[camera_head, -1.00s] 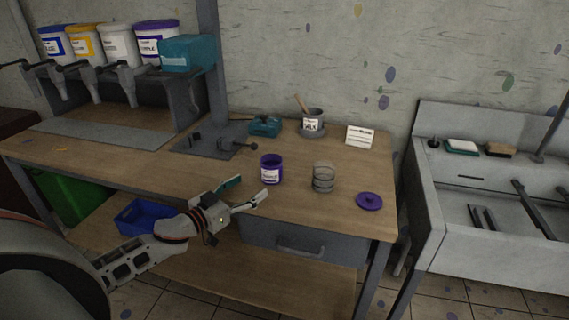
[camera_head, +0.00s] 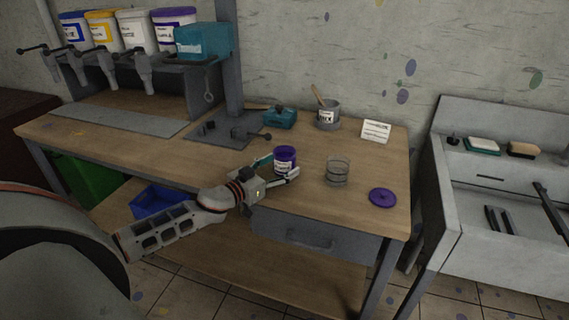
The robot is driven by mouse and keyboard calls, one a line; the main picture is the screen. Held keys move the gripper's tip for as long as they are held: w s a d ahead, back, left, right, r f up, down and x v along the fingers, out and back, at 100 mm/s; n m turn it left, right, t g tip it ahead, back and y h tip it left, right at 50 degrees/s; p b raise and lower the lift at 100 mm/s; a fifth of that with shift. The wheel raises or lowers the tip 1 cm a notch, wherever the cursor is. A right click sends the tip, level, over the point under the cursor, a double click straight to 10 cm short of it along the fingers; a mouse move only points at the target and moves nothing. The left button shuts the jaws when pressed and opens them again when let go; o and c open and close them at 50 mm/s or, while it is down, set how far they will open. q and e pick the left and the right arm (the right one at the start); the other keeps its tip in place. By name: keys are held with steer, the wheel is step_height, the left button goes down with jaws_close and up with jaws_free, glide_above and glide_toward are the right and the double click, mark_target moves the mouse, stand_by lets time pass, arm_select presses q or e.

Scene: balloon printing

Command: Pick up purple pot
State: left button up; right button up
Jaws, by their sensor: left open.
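The purple pot (camera_head: 285,157) stands upright on the wooden table, with a white label on its front and no lid on it. My left gripper (camera_head: 279,169) is at the pot, coming from the front left. Its fingers are open, one on the pot's left side and one at its lower front right. Whether they touch the pot I cannot tell. A flat round purple lid (camera_head: 382,197) lies on the table to the right. My right gripper is not in view.
A wire-like cylindrical holder (camera_head: 337,172) stands right of the pot. A grey pot with a wooden stick (camera_head: 326,115), a white card (camera_head: 376,131) and a teal block (camera_head: 280,118) are behind. A sink unit (camera_head: 448,200) stands at the right.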

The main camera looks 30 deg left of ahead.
arm_select(q)
steer(key=shift+w, duration=0.3)
steer(key=c, duration=1.4)
steer(key=shift+o, duration=0.2)
